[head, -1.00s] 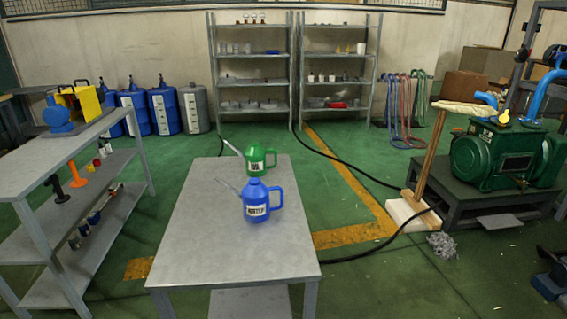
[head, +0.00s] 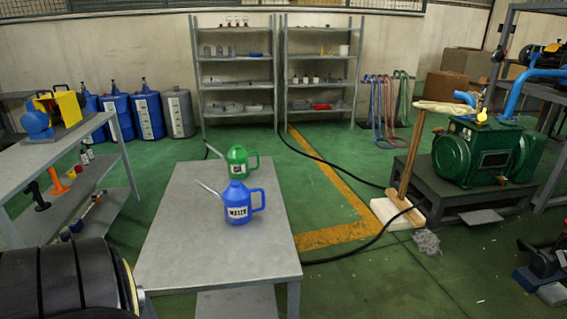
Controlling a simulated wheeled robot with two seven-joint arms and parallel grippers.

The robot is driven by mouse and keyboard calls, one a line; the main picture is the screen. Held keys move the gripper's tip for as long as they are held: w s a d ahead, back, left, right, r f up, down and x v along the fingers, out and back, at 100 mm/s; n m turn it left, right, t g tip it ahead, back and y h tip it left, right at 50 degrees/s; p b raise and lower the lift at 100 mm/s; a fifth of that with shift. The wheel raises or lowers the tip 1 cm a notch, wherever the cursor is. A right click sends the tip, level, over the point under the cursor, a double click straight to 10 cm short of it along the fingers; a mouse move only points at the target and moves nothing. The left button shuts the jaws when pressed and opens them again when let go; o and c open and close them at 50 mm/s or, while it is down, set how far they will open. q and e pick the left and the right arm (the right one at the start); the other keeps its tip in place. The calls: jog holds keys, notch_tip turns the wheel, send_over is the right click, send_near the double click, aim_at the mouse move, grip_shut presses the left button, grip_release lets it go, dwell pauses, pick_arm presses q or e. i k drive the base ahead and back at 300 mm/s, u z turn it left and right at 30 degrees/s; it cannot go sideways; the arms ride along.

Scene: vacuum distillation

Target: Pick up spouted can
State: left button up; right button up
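Two spouted cans stand upright on the grey metal table (head: 180,245) in the middle. The blue can (head: 237,204) is nearer, with a white label, a handle on its right and a thin spout pointing up and left. The green can (head: 238,162) stands just behind it, with a similar spout, label and right-side handle. A dark, ribbed part of my arm shows at the lower left, in front of the table's left edge. Neither gripper is in view.
A grey shelf unit (head: 85,135) with a yellow and blue machine stands at the left. At the right are a green pump (head: 485,150) on a dark stand and a wooden-handled broom (head: 408,150). A black hose (head: 355,250) runs across the floor. Free tabletop surrounds the cans.

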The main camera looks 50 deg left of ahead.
aim_at(236, 158)
jog(key=i, duration=2.85)
jog(key=u, duration=4.1)
